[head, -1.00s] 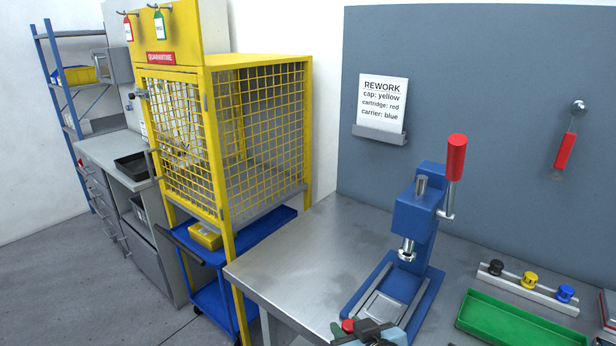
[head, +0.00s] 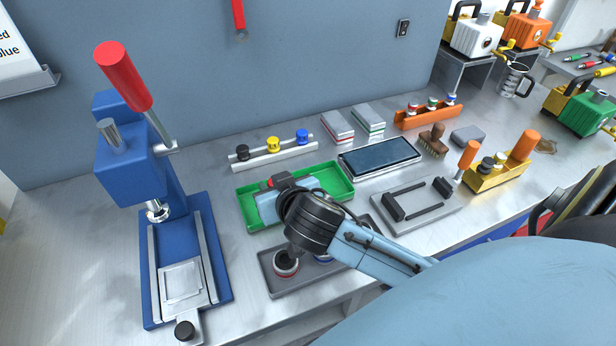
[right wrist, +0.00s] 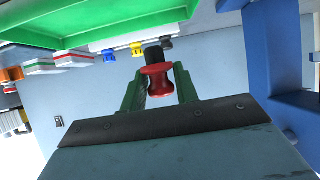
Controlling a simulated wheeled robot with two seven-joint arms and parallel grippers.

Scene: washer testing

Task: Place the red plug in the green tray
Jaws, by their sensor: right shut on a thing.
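The green tray (head: 334,182) lies on the steel bench in the head view; its underside or side (right wrist: 90,22) fills the upper left of the right wrist view. My right gripper (head: 272,186) reaches over the tray, its arm coming in from the lower right. In the right wrist view its green fingers (right wrist: 158,88) are shut on the red plug (right wrist: 157,76), which has a black part beyond it. In the head view only a bit of red (head: 265,184) shows at the fingertips. Whether the plug touches the tray cannot be told. My left gripper is out of view.
A blue press (head: 130,165) with a red handle stands left. A rack with black, yellow and blue knobs (head: 272,152) is behind the tray. A grey tray (head: 275,285) with round parts lies in front. A dark-screened device (head: 380,157) and grey fixture (head: 425,208) are right.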

